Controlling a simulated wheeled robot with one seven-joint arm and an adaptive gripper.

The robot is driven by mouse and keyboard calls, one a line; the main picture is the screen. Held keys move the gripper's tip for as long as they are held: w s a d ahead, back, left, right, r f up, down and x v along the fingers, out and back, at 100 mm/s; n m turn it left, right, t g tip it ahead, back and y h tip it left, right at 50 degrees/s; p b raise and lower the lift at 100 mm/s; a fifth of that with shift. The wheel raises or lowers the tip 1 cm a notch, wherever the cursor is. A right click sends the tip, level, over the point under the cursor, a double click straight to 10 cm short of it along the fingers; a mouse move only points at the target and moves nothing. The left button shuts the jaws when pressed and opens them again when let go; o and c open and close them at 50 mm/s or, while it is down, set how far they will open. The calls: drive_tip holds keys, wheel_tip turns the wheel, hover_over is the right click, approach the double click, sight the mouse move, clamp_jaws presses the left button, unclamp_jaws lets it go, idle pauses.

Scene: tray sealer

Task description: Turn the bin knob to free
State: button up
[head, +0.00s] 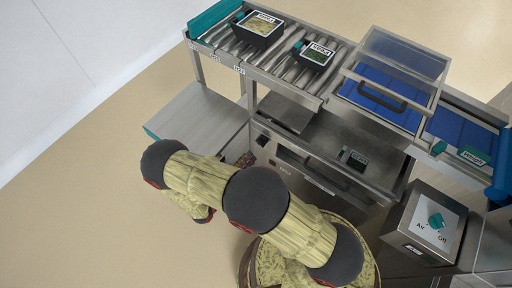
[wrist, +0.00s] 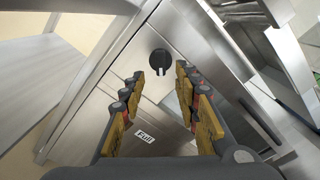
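The bin knob (wrist: 160,60) is a dark round knob on a stainless steel panel, upper middle in the wrist view. A pale mark shows at its lower edge. A white label reading "Full" (wrist: 147,135) is on the panel below it. I see no label reading "free". My gripper (wrist: 160,76) is open, with its yellow-padded fingers on either side of the knob in the picture. The knob appears beyond the fingertips, and nothing is between the fingers. In the head view my arm mostly hides the gripper and the panel around it.
A roller conveyor (head: 222,42) carries two dark trays. The sealer has a clear lid (head: 405,52) over a blue belt. A steel box with a teal Air/Off knob (head: 436,220) stands at the right. A grey shelf (head: 200,118) is at the left, with open floor beyond.

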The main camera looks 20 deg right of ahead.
sight(259, 144)
drive_tip(key=shift+b+x, duration=1)
drive_tip(key=shift+x, duration=2.85)
drive_tip(key=c, duration=0.3)
clamp_jaws()
